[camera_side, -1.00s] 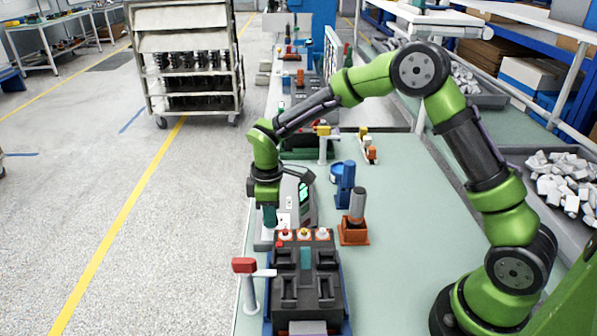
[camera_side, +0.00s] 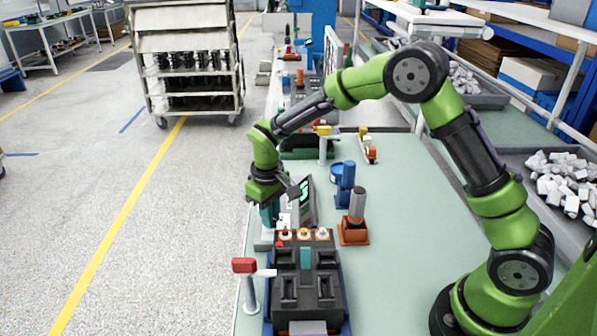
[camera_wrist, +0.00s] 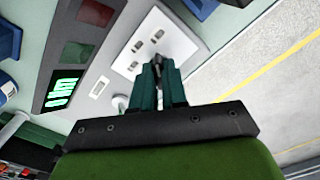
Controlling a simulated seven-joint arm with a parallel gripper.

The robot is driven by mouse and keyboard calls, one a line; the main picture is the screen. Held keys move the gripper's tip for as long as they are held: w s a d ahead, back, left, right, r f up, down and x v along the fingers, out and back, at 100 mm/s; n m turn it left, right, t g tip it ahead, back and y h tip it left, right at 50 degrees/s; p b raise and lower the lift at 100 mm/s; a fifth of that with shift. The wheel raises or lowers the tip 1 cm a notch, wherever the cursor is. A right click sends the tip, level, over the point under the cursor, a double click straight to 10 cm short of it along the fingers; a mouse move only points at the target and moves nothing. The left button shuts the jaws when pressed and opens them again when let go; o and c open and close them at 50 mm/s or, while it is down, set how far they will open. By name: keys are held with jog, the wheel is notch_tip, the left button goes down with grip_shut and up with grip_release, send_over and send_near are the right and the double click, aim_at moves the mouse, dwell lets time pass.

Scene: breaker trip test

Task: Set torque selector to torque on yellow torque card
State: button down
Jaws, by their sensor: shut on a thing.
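My gripper (camera_side: 268,222) points down at the near end of the grey tester, behind the black fixture. In the wrist view its teal fingers (camera_wrist: 158,70) are together around a small dark part at a white plate (camera_wrist: 182,42) with dark slots. I cannot tell whether that part is the torque selector. The tester's lit green display (camera_wrist: 62,92) shows in the wrist view, its digits unreadable; the display also shows in the side view (camera_side: 305,190). A yellow piece (camera_side: 322,130) tops a white stand farther back; I cannot tell whether it is the torque card.
The black fixture (camera_side: 322,285) with red, orange and white buttons stands in front. A red-topped post (camera_side: 245,265) is at its left. A blue cylinder (camera_side: 345,182) and an orange block with a grey cylinder (camera_side: 355,232) stand right of the tester. The green bench is clear farther right.

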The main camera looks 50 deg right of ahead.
jog(key=shift+m, duration=0.6)
jog(key=c, duration=1.2)
grip_release()
jog(key=shift+o, duration=0.2)
notch_tip(320, 180, up, 17)
